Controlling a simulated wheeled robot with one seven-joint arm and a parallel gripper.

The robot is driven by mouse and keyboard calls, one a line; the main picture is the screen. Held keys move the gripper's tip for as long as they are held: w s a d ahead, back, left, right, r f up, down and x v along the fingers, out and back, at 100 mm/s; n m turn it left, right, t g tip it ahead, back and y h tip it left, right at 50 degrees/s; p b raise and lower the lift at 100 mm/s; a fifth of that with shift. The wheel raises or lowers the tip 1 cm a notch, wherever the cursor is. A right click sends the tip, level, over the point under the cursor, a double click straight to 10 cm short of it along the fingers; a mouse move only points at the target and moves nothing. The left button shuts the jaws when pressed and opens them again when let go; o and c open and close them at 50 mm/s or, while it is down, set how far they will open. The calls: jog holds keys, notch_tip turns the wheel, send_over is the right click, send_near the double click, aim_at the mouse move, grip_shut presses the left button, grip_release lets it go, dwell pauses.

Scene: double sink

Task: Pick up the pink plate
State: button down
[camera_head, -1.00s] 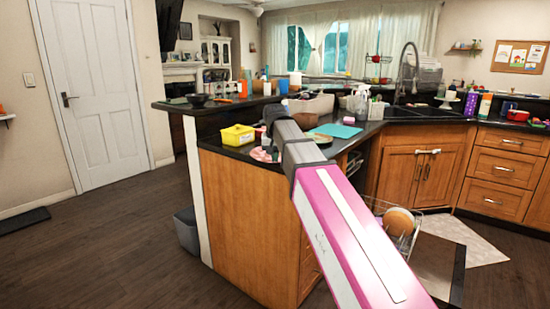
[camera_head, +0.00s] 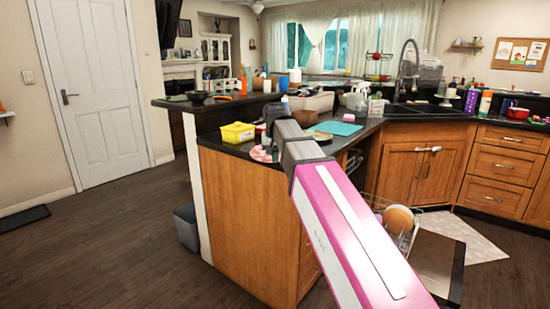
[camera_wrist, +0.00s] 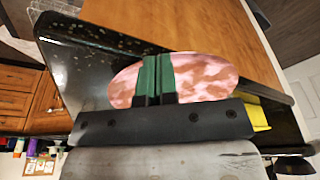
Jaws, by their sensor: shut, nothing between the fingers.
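The pink plate (camera_wrist: 208,78) is a round, mottled pink and white dish lying on the dark counter. The height of the fingertips over the plate cannot be told.
A yellow container (camera_head: 237,132) stands left of the plate; it also shows in the wrist view (camera_wrist: 254,114). A brown plate (camera_head: 321,136) and a teal board (camera_head: 339,128) lie to the right. An open dishwasher rack (camera_head: 399,217) is below, right of the counter.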

jog(key=shift+r, duration=0.6)
jog(key=shift+w, duration=0.1)
